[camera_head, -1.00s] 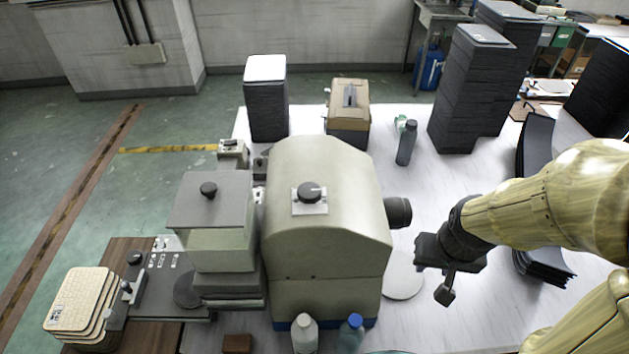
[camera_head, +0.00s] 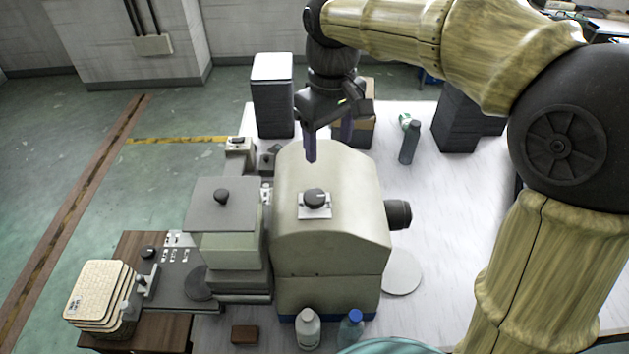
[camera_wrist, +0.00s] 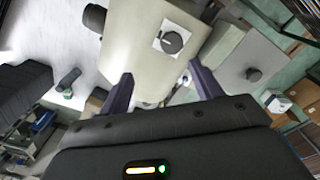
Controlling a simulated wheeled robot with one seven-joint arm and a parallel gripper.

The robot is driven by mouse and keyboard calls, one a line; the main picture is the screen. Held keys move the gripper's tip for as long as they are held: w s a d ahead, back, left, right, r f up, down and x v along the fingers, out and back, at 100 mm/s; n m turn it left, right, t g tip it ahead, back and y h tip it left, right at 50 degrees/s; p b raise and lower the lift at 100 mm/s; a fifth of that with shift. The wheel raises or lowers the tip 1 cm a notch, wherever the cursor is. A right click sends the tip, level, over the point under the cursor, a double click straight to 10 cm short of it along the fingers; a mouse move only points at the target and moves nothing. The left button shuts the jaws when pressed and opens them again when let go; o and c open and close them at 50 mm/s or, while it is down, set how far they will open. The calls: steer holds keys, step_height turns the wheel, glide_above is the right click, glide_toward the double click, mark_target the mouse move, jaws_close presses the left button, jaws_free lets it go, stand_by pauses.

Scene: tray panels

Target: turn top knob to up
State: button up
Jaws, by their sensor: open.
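The top knob (camera_head: 314,198) is a dark round knob on a small light square plate, on top of the large beige machine (camera_head: 335,245). A pale mark shows on the knob; I cannot tell its exact pointing. In the wrist view the knob (camera_wrist: 172,42) and its plate lie beyond the fingertips, right of the middle. My gripper (camera_head: 328,150) is above the far part of the machine's top, fingers pointing down, behind the knob and apart from it. In the wrist view my gripper (camera_wrist: 160,82) has its two fingers spread wide with nothing between them.
A second dark knob (camera_head: 221,196) tops the grey-lidded box at left. A dark cylinder (camera_head: 398,214) juts from the machine's right side. Black stacks (camera_head: 272,95), a brown box (camera_head: 366,130) and a grey bottle (camera_head: 410,142) stand behind. Two bottles (camera_head: 308,328) stand in front.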

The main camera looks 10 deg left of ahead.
step_height(320, 180, up, 4)
steer(key=n, duration=0.1)
glide_above(315, 195)
steer(key=shift+f, duration=0.1)
step_height(315, 195, down, 17)
steer(key=p, duration=0.4)
steer(key=shift+f, duration=0.15)
steer(key=shift+c, duration=0.5)
steer(key=c, duration=0.9)
